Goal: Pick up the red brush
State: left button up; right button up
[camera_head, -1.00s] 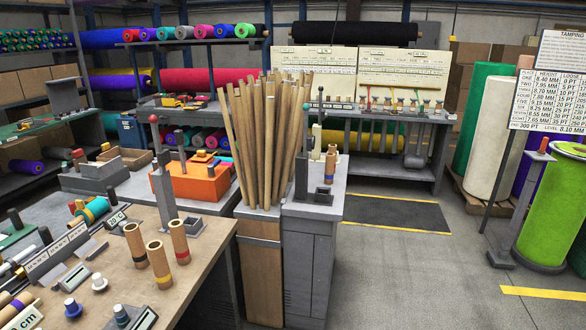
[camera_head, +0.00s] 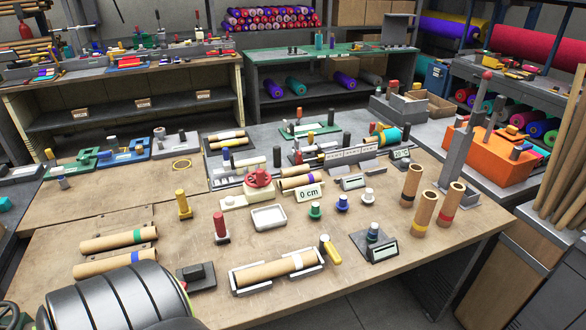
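I cannot clearly make out a red brush. A short upright red cylinder (camera_head: 221,226) on a small grey base stands on the near wooden workbench (camera_head: 190,275); whether it is a brush I cannot tell. Small upright tools, some with red parts (camera_head: 197,30), stand on the far-left bench, too small to identify. Neither of my grippers is in view.
Cardboard tubes (camera_head: 411,185) stand at the workbench's right; others lie at its left front and in a tray (camera_head: 235,288). A red-knobbed device (camera_head: 259,180) sits mid-bench. A dark ribbed cylinder (camera_head: 120,298) fills the lower left. An orange box (camera_head: 490,160) is at right.

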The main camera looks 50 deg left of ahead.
aim_at(222, 233)
jog(key=u, duration=1.2)
